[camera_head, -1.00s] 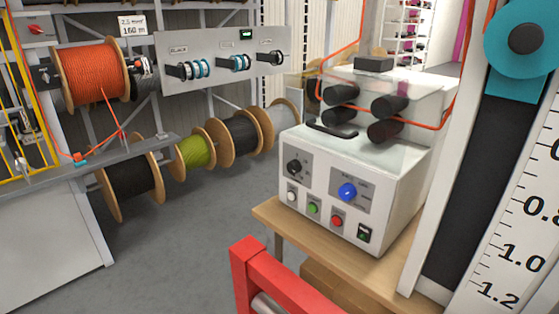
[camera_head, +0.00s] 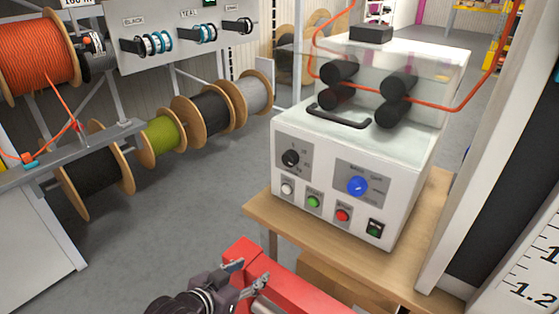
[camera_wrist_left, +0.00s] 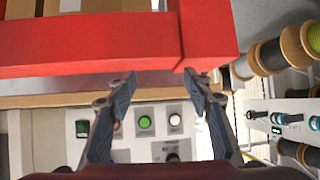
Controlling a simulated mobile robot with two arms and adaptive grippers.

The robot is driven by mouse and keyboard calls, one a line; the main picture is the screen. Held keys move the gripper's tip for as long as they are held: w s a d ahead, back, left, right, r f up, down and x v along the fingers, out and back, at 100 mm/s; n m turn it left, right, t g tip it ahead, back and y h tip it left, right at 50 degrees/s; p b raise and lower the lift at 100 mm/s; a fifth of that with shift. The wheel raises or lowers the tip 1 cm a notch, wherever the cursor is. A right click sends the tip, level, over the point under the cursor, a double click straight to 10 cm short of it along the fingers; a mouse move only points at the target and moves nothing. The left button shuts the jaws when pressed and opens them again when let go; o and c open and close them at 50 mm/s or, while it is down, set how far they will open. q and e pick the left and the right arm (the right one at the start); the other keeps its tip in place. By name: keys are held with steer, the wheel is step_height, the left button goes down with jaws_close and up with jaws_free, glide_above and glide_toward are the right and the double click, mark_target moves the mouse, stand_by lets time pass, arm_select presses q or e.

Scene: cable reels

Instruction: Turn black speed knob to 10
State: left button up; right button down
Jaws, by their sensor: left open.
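The black speed knob (camera_head: 291,158) is on the upper left of the front panel of a white machine (camera_head: 255,130), above a white button (camera_head: 287,189) and a green button (camera_head: 313,202). Its pointer is too small to read. In the left wrist view the black knob (camera_wrist_left: 172,156) is partly hidden low between the fingers. My left gripper (camera_head: 250,274) is open and empty, below and in front of the panel, over a red frame (camera_head: 284,290). In the left wrist view the gripper (camera_wrist_left: 158,82) has its fingers apart. My right gripper is not in view.
A blue knob (camera_head: 357,185) and a red button (camera_head: 342,215) share the panel. The machine stands on a wooden table (camera_head: 262,216). The red frame lies close to my left fingers. Cable reels (camera_head: 163,135) hang on a rack at the left. The floor between is clear.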

arm_select(q)
steer(key=w+d+r+m+t+h, duration=0.2)
steer(key=w+d+r, duration=0.1)
steer(key=w+r, duration=0.4)
steer(key=m+t+h, duration=0.1)
steer(key=t+h, duration=0.1)
steer(key=h, duration=0.1)
glide_toward(287, 162)
steer(key=w, duration=0.1)
steer(key=p+x, duration=0.1)
steer(key=x, duration=0.7)
steer(key=shift+s+d, duration=0.1)
steer(key=shift+d, duration=0.1)
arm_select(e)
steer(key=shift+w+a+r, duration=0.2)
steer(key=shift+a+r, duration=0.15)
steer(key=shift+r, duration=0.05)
arm_select(q)
steer(key=shift+c, duration=0.4)
steer(key=c, duration=1.1)
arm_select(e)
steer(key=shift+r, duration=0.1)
